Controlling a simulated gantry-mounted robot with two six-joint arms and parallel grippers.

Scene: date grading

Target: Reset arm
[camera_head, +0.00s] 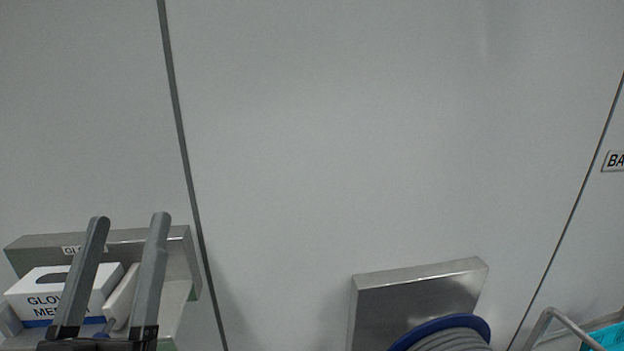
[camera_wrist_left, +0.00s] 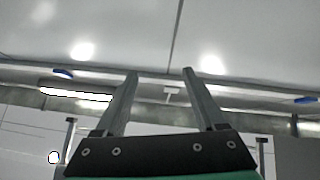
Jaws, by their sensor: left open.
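My left gripper (camera_head: 130,220) stands at the lower left of the head view, its two grey fingers apart and pointing up. Nothing is between the fingertips. In the head view the fingers overlap a white glove box behind them. The left wrist view shows the same open gripper (camera_wrist_left: 160,72) pointing toward the ceiling, with nothing held. My right gripper does not show in either view.
A metal holder (camera_head: 210,237) carries the glove box (camera_head: 28,289) on the wall (camera_head: 350,130). A metal bracket (camera_head: 420,290) with a blue-rimmed grey reel (camera_head: 470,322) is at the bottom centre-right. A wire rack with something turquoise (camera_head: 606,338) is at lower right. The upper wall is bare.

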